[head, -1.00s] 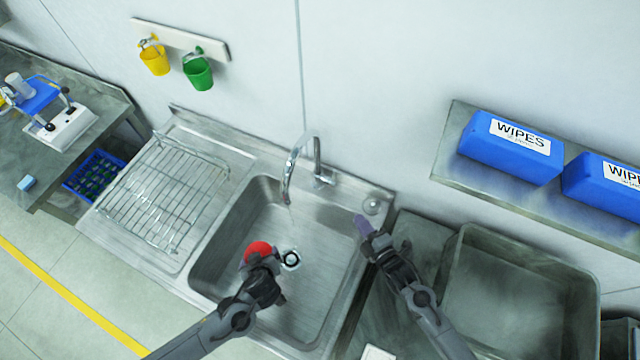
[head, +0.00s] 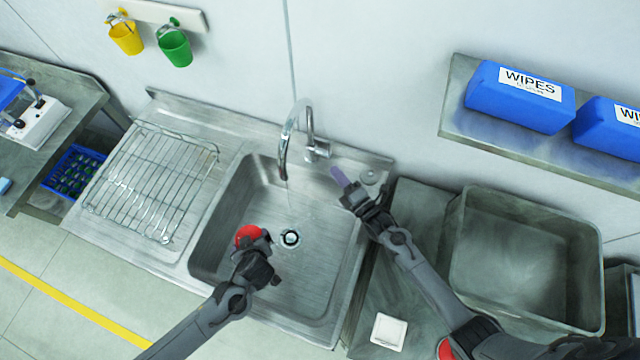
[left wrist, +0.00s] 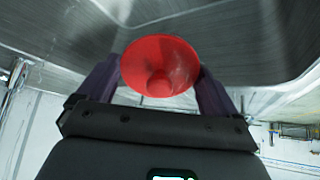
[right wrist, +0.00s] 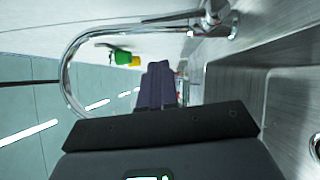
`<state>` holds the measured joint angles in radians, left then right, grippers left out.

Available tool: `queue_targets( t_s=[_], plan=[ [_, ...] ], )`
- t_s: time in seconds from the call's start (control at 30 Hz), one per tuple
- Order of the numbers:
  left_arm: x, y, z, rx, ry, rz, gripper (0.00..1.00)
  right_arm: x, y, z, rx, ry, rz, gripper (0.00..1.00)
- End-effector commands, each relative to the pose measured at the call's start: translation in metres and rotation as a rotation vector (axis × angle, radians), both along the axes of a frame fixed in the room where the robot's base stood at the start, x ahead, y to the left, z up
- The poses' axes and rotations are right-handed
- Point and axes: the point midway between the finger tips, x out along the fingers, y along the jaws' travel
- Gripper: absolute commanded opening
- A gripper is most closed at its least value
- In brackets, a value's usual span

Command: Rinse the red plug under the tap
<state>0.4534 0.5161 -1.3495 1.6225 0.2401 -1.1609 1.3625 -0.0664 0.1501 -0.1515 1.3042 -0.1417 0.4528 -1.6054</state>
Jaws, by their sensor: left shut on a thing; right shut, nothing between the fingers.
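The red plug (head: 248,235) is in my left gripper (head: 257,243), over the left part of the sink basin (head: 225,215). In the left wrist view the plug (left wrist: 160,65) is a round, hollow red cup held between both fingers. The chrome tap (head: 285,140) arches over the basin. A faint thin streak shows below its spout, apparently water; the plug is to the left of and nearer than it, not under the spout. My right gripper (head: 338,177) is shut and empty, close to the tap's base and lever (head: 318,151). The tap arch also shows in the right wrist view (right wrist: 68,75).
A wire rack (head: 150,190) lies on the drainboard at left. The drain (head: 290,238) is open to view. A grey tub (head: 525,205) stands right of the sink. A shelf with blue wipes packs (head: 520,98) hangs above it. Yellow and green cups hang at back left.

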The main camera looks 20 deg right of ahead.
Motion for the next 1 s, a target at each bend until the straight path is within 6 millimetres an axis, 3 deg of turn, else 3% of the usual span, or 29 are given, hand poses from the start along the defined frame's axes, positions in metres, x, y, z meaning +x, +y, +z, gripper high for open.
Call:
queue_targets(
  t_s=[0.17,0.4,1.0],
  plan=[
    [0.0,0.0,-0.017,0.0,0.0,0.0,0.64,0.031,0.01,0.0,0.003,-0.001,-0.001,0.0],
    [0.0,0.0,-0.024,0.0,0.0,0.0,0.64,0.056,-0.005,0.005,0.0,0.0,0.0,0.0],
    [0.0,0.0,-0.027,0.0,0.0,0.0,0.64,0.066,-0.007,0.008,0.004,0.004,0.005,0.0]
  ],
)
